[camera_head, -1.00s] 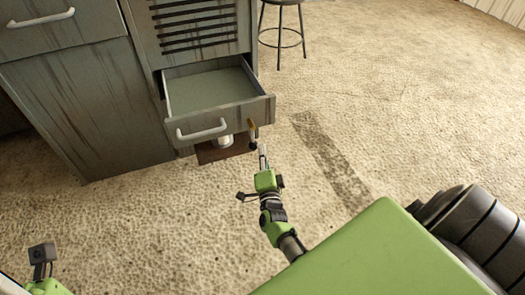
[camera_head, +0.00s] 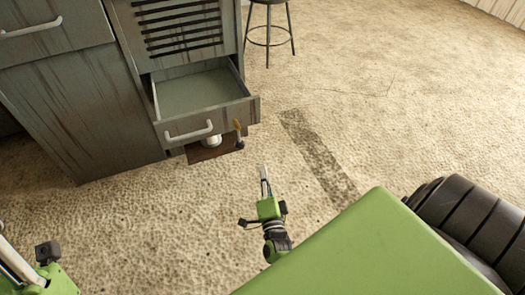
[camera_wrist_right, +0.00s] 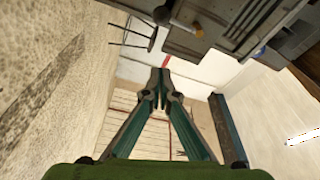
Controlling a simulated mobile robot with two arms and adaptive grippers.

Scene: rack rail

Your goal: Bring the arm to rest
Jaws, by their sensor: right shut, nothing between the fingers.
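My right gripper (camera_head: 264,176) points up toward the cabinet in the head view, over bare carpet and apart from the drawer. Its fingers are shut with nothing between them, as the right wrist view (camera_wrist_right: 160,92) also shows. My left arm comes in at the lower left of the head view; a green part of it shows (camera_head: 55,280), but its fingers cannot be made out.
A grey cabinet (camera_head: 85,110) stands at the upper left with an open, empty-looking drawer (camera_head: 200,92). Below the drawer front are a white item (camera_head: 213,141) and a brown-handled item (camera_head: 238,130) by a dark board (camera_head: 205,153). A stool (camera_head: 268,28) stands behind. Carpet at right is open.

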